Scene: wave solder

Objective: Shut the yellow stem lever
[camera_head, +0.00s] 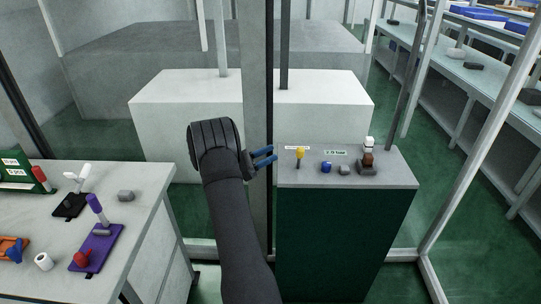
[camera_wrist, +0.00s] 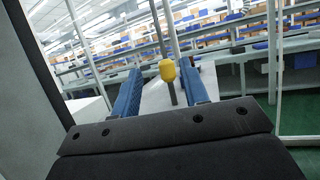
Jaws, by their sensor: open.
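The yellow stem lever (camera_head: 299,153) stands upright on the left part of the grey-topped green cabinet, with a yellow knob on a thin dark stem. My gripper (camera_head: 264,157) is open at the cabinet's left edge, its blue fingers pointing right toward the lever and apart from it. In the wrist view the yellow knob (camera_wrist: 167,70) shows beyond and between the two blue fingers (camera_wrist: 165,95), nearer the right one.
On the cabinet top (camera_head: 390,178), a blue knob (camera_head: 326,167), a grey block (camera_head: 344,170) and a brown-and-white lever (camera_head: 368,158) stand right of the yellow one. A grey upright post (camera_head: 258,90) rises behind my gripper. A table (camera_head: 140,190) with several levers is at left.

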